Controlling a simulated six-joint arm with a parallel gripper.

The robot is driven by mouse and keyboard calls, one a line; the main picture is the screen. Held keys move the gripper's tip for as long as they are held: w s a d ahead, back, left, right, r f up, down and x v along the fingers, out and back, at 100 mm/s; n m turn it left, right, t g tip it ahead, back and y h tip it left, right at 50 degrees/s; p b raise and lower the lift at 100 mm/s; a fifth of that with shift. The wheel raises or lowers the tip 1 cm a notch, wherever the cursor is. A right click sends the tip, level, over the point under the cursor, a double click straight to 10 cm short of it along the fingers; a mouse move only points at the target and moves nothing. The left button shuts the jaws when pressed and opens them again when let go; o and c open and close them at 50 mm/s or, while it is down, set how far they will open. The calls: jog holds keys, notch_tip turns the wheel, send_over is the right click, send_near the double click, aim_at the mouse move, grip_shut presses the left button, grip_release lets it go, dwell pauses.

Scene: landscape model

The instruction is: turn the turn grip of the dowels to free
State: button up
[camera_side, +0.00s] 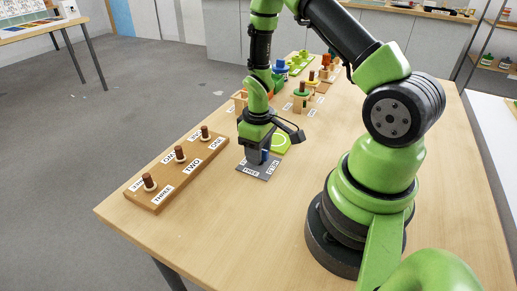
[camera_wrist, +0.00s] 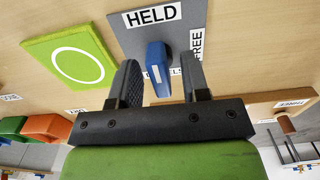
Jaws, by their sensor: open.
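The turn grip is a blue block with a white mark (camera_wrist: 158,62), standing on a grey plate (camera_wrist: 128,38). In the wrist view its long side runs roughly toward the HELD label (camera_wrist: 152,15). The FREE label (camera_wrist: 197,44) is on the plate's right side. My gripper (camera_wrist: 159,68) is open, with one finger on each side of the grip and a gap visible at both. In the side view my gripper (camera_side: 262,146) points down over the plate (camera_side: 247,176), and the grip (camera_side: 264,157) shows partly below it. Another plate label is mostly hidden by the grip.
A wooden board (camera_side: 167,193) with brown dowels and labels ONE, TWO, THREE lies to the left. A green pad with a white ring (camera_wrist: 78,57) lies beside the plate. Several coloured toys stand farther back. The table front is clear.

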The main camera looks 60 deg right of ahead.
jog(key=shift+c, duration=0.4)
grip_shut()
jog(key=shift+m, duration=0.3)
jog(key=m, duration=0.3)
jog(key=shift+m, duration=0.4)
jog(key=m, duration=0.9)
jog(key=shift+m, duration=2.2)
